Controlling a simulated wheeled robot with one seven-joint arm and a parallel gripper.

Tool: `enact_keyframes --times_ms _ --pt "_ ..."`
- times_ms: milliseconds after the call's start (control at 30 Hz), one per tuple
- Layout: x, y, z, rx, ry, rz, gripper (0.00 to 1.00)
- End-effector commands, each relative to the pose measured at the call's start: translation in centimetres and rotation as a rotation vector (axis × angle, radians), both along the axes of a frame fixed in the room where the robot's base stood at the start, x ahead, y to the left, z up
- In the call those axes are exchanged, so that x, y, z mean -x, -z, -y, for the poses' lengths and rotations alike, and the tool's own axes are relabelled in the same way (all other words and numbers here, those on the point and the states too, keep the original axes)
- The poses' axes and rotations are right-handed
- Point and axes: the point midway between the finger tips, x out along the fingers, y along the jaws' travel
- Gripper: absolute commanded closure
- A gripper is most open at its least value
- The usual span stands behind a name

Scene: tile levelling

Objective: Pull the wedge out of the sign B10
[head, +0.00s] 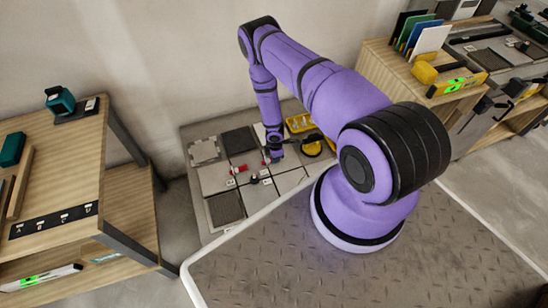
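My gripper (274,157) points down over the tiled floor area (213,178), near its middle. It is small and dark here, and I cannot tell whether its fingers are open or hold anything. A red piece (238,169), which may be a wedge, lies on the tiles to the left of the gripper. Small white and dark pieces (254,180) sit along the joint just below the gripper. Another small red spot shows close to the gripper. No sign text is readable, so I cannot tell which one is B10.
Dark tiles (239,140) and light tiles make up the floor patch. Yellow items (312,148) lie at its right. A wooden table (62,155) stands at left with a teal device (60,100). A wooden shelf (385,62) stands at right with a yellow-green level (457,85).

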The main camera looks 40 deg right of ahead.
Motion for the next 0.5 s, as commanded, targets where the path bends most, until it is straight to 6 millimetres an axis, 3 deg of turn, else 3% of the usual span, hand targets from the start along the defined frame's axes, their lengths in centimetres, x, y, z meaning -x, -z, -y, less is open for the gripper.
enact_keyframes --times_ms 500 --pt "0.3 -0.1 1.1 0.000 -0.001 0.000 1.00"
